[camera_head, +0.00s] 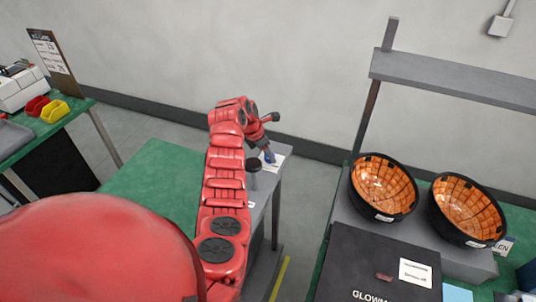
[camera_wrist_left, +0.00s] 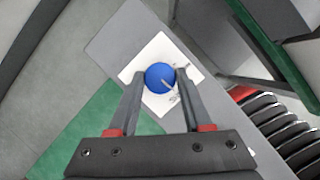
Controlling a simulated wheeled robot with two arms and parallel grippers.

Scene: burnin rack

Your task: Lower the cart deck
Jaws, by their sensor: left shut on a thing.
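The cart deck (camera_head: 150,172) has a green top with a grey strip (camera_head: 262,205) along its right side. In the left wrist view, a round blue knob (camera_wrist_left: 160,77) with a pale pointer line sits on a white label plate (camera_wrist_left: 145,58) on the grey strip. My left gripper (camera_wrist_left: 160,74) has its two fingers on either side of the knob and is shut on it. In the head view my left gripper (camera_head: 268,154) is small and low over the label at the strip's far end. My right gripper is not in view.
At right, a bench holds two black bowls with orange grid insides (camera_head: 384,186) (camera_head: 468,209) and a dark box (camera_head: 365,268). At left, a green bench holds red and yellow bins (camera_head: 54,111).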

